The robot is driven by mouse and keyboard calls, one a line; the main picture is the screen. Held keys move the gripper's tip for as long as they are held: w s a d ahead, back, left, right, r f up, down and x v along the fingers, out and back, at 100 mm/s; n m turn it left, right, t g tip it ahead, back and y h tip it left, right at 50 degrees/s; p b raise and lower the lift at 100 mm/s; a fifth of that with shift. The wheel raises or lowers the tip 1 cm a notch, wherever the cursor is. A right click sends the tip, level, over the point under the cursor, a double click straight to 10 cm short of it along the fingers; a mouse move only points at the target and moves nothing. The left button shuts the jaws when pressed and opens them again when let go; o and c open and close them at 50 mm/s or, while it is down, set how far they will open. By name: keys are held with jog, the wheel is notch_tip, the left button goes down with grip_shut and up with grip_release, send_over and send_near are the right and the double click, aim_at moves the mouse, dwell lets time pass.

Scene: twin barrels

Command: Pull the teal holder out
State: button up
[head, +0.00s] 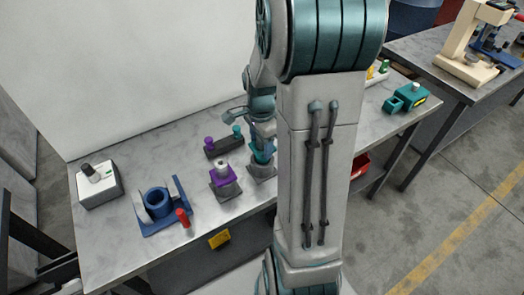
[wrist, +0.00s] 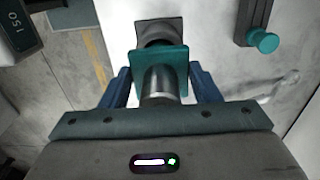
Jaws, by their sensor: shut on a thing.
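The teal holder has a square teal flange (wrist: 178,62) and a bare metal cylinder (wrist: 160,82) pointing toward the wrist camera. My gripper (wrist: 160,88) is shut on it, with one blue finger on each side of the flange. Beyond the flange is a grey barrel (wrist: 160,30); I cannot tell how deep the holder sits in it. In the head view my gripper (head: 262,145) is above the right-hand grey barrel (head: 262,171), and my arm partly hides the teal holder (head: 262,157). A purple holder (head: 222,175) stands in the grey barrel to the left.
A dark bar (head: 224,147) with a purple and a teal knob lies behind the barrels. A blue fixture (head: 158,205), a red-topped piece (head: 184,220) and a white box (head: 98,185) stand to the left. A teal device (head: 405,98) stands right. A yellow tag (head: 219,239) marks the front edge.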

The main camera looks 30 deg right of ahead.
jog(key=shift+r+p, duration=1.1)
jog(key=shift+r, duration=0.6)
